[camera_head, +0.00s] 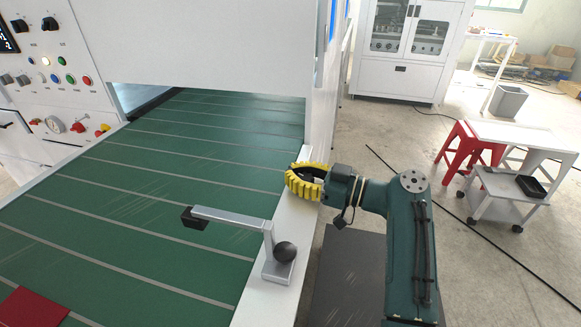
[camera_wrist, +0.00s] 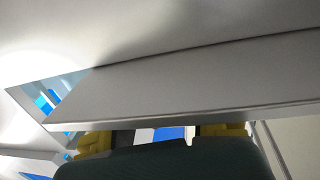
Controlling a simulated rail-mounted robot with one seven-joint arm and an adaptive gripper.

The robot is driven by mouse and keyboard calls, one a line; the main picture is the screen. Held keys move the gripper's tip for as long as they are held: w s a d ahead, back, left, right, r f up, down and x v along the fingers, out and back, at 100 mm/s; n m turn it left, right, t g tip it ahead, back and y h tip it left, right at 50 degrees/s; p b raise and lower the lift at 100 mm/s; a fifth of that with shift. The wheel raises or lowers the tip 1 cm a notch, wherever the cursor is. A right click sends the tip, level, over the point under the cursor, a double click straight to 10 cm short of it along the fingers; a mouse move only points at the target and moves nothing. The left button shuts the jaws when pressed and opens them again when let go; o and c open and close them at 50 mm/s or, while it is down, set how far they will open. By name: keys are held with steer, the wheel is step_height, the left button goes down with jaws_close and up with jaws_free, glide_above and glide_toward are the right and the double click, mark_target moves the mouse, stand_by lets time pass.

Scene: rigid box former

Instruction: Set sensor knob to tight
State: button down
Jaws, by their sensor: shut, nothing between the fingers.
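The sensor knob (camera_head: 285,252) is a round black knob on a grey bracket, standing on the white side rail of the conveyor in the head view. A grey sensor arm (camera_head: 232,218) reaches left from the bracket over the green belt and ends in a black sensor head (camera_head: 194,219). My gripper (camera_head: 292,183) has yellow fingers and is above the rail, farther back than the knob and apart from it. It is shut and empty. In the wrist view parts of the yellow fingers (camera_wrist: 168,140) show at the bottom; the knob is not in that view.
The green belt (camera_head: 150,185) runs under a white machine housing (camera_head: 215,45) close behind my gripper. A control panel (camera_head: 55,70) is at the left. A red sheet (camera_head: 32,308) lies on the belt at front left. Red stools and a white cart (camera_head: 500,195) stand at right.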

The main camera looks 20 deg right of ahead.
steer(key=shift+d, duration=0.15)
steer(key=c, duration=1.3)
jaws_free()
steer(key=shift+s+d, duration=0.1)
steer(key=shift+s, duration=0.05)
steer(key=o, duration=0.3)
steer(key=shift+o, duration=0.8)
steer(key=v, duration=1.1)
steer(key=shift+s+d, duration=0.2)
steer(key=shift+s, duration=0.15)
